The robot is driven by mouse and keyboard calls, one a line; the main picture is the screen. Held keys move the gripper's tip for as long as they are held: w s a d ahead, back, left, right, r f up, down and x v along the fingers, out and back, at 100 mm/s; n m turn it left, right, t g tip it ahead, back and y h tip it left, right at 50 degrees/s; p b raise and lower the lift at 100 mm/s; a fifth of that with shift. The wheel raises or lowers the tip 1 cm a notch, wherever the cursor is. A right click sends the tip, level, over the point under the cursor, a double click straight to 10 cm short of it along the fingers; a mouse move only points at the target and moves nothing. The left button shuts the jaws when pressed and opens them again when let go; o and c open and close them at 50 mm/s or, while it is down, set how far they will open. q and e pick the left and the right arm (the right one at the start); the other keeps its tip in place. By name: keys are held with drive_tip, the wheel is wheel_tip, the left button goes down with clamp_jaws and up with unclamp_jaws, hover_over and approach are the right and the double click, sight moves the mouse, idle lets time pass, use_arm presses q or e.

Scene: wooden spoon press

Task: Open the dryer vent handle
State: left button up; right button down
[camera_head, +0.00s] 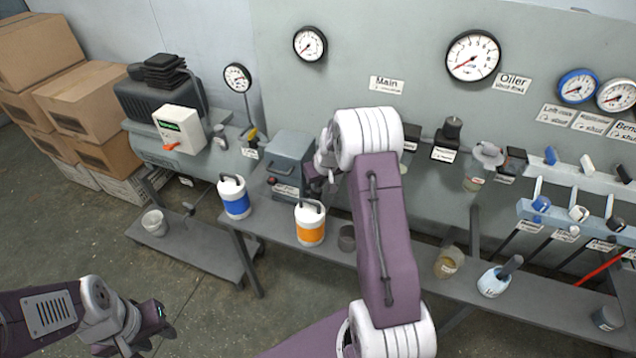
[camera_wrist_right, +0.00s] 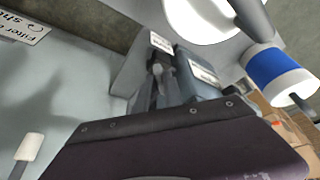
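A grey-blue box-shaped unit (camera_head: 289,158) with a dark bar on top and a small red knob stands on the bench, left of my right arm. Its label is too small to read, so I cannot tell whether it is the dryer. No vent handle can be clearly made out. My right gripper (camera_head: 318,182) is at this unit's right side, partly hidden by my own arm; contact and finger opening cannot be told. In the right wrist view, a grey-blue labelled body (camera_wrist_right: 201,78) lies just beyond my gripper's purple housing. My left gripper (camera_head: 158,322) is low at the left, away from the bench, its fingers unclear.
A blue-banded canister (camera_head: 235,198) and an orange-banded canister (camera_head: 310,224) stand at the bench's front edge, near the right gripper. A compressor with a white box (camera_head: 180,131) is at the left. Gauges (camera_head: 473,56) hang on the wall. The floor around my left gripper is clear.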

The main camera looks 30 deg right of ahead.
drive_tip(key=shift+f+b, duration=0.15)
drive_tip(key=shift+b, duration=0.35)
drive_tip(key=n+b, duration=0.1)
drive_tip(key=b, duration=0.1)
drive_tip(key=n+y+b, duration=0.1)
drive_tip(key=n, duration=0.1)
drive_tip(key=shift+d+f+b, duration=0.15)
drive_tip(key=shift+d+b, duration=0.1)
drive_tip(key=shift+b, duration=0.15)
drive_tip(key=shift+n+y+b, duration=0.3)
drive_tip(key=shift+n+b, duration=0.05)
drive_tip(key=shift+n, duration=0.05)
drive_tip(key=shift+d+r+n+y+b, duration=0.1)
drive_tip(key=shift+r+n+y+b, duration=0.1)
drive_tip(key=shift+n, duration=0.4)
drive_tip(key=shift+d+r+n+y+b, duration=0.1)
drive_tip(key=shift+n+y, duration=0.1)
drive_tip(key=shift+n, duration=0.4)
drive_tip(key=shift+w+d+n+g+y, duration=0.15)
drive_tip(key=shift+n+g+y, duration=0.35)
drive_tip(key=shift+n, duration=0.9)
drive_tip(key=c, duration=1.5)
unclamp_jaws()
drive_tip(key=shift+o, duration=0.2)
